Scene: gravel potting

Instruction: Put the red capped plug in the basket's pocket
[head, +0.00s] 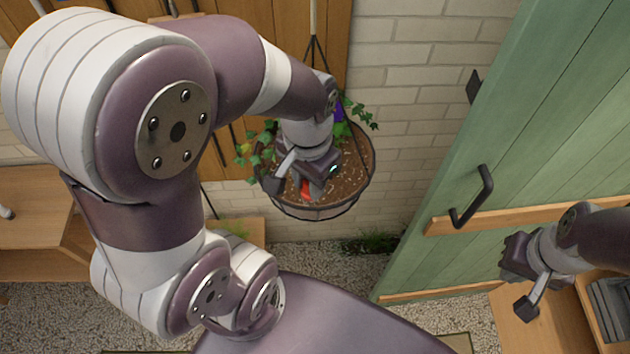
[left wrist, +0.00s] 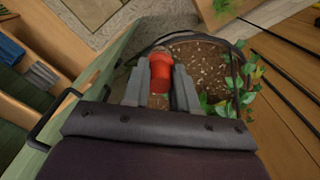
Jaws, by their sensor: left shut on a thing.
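The hanging basket (head: 317,212) is a dark wire-rimmed bowl full of brown soil, with ivy and a purple flower at its back. My left gripper (head: 303,190) is over the front part of the basket, pointing down. It is shut on the red capped plug (left wrist: 161,72), which shows between the two fingers in the left wrist view and as a bit of red in the head view (head: 306,188). The plug's lower end and the pocket are hidden or cannot be made out. My right gripper (head: 522,288) is at the far right, away from the basket; its fingers are unclear.
A green door (head: 440,190) with a black handle (head: 474,197) stands right of the basket. A white brick wall (head: 405,110) is behind. Wooden shelving (head: 35,225) is at the left. The basket hangs from a rod and thin wires (head: 314,40) close to my left arm.

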